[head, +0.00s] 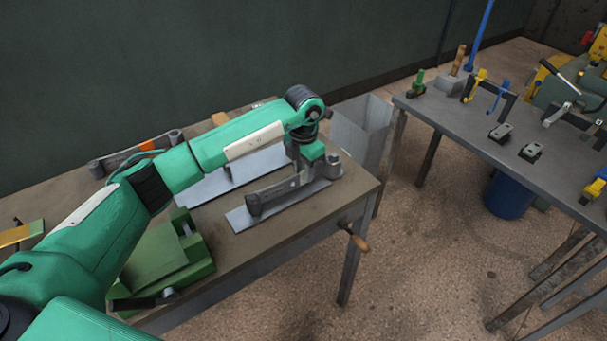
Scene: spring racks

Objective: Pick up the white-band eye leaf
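A dark grey leaf (272,196) with an eye end lies on a flat grey plate (245,218) at the right end of the near workbench. A white band is not clear on it from here. My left gripper (303,172) points down over this leaf, close to its right part. The gripper's fingers are small and partly hidden by the wrist, so whether they are open, shut or touching the leaf cannot be told. Another leaf (120,158) with an orange band lies at the back left of the bench. My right gripper is not in view.
The near workbench (330,205) also holds a green vise (165,255) at the front. A grey bin (362,125) stands behind its right end. A second table (465,120) with tools and small fixtures stands at the right, beyond open floor. A blue barrel (508,197) is under it.

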